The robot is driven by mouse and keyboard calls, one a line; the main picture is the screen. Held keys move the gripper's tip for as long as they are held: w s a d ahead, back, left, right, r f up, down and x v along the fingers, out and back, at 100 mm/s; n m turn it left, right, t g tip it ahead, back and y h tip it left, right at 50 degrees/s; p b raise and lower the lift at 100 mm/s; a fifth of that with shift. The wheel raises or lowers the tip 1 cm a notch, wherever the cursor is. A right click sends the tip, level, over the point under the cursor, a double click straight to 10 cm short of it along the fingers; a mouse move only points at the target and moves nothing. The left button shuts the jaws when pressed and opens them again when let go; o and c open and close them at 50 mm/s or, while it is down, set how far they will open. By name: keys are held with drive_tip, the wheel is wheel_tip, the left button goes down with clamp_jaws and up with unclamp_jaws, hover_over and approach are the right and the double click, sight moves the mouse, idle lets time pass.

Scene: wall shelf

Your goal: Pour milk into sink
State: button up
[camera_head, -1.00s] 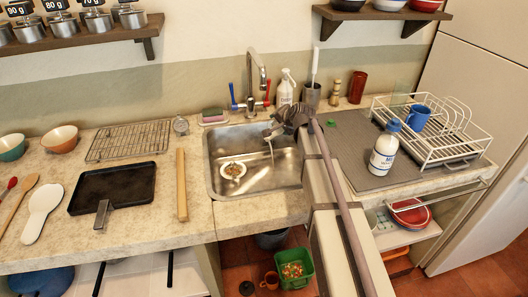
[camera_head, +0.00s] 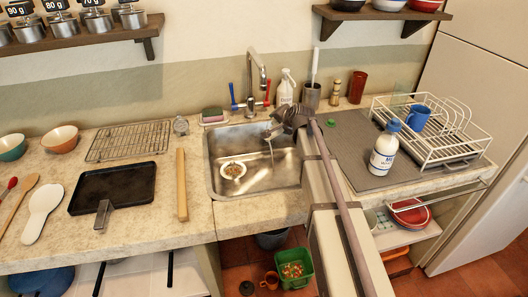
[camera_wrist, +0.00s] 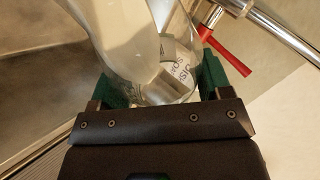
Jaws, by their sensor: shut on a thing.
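My gripper (camera_head: 277,124) is over the right part of the steel sink (camera_head: 253,187), below the tap. In the wrist view its green fingers (camera_wrist: 154,82) are shut on a clear glass vessel (camera_wrist: 125,40) with a whitish film or liquid inside. The vessel is tilted, and a thin pale streak (camera_head: 271,154) hangs below it towards the basin, like a pour. How much is left inside cannot be told. A white bottle with a blue cap and a partly legible label (camera_head: 383,150) stands upright on the grey mat.
A white dish with brown bits (camera_head: 233,170) lies in the sink. The tap (camera_head: 260,75) with red and blue handles and a soap bottle (camera_head: 285,88) stand behind. A dish rack (camera_head: 455,140) with a blue mug is right.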

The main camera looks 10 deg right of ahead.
drive_tip(key=shift+s+a+r+t, duration=0.1)
drive_tip(key=shift+s+r+t, duration=0.05)
drive_tip(key=shift+r+t, duration=0.25)
idle(0.7)
drive_tip(key=f, duration=0.1)
drive_tip(key=f+g, duration=0.1)
drive_tip(key=g+y, duration=0.1)
drive_tip(key=shift+w+d+f+m, duration=0.35)
drive_tip(key=shift+w+f+m, duration=0.05)
drive_tip(key=shift+b, duration=0.3)
wheel_tip(320, 180, down, 9)
drive_tip(key=m+g+y+b, duration=0.4)
drive_tip(key=g+y+b, duration=0.2)
drive_tip(key=b, duration=0.3)
drive_tip(key=shift+w+d+r+m+g+y+p, duration=0.15)
drive_tip(key=shift+r+m+g+y+p, duration=0.15)
drive_tip(key=shift+r+m+g+y, duration=0.5)
drive_tip(key=shift+w+d+r+m+g+y+p, duration=0.1)
drive_tip(key=shift+d+r+m+g+y+p, duration=0.15)
drive_tip(key=shift+r+y, duration=0.95)
drive_tip(key=shift+w+d+r+m+g+y+p, duration=0.15)
drive_tip(key=shift+r+m+g+y+p, duration=0.3)
drive_tip(key=shift+r, duration=1.05)
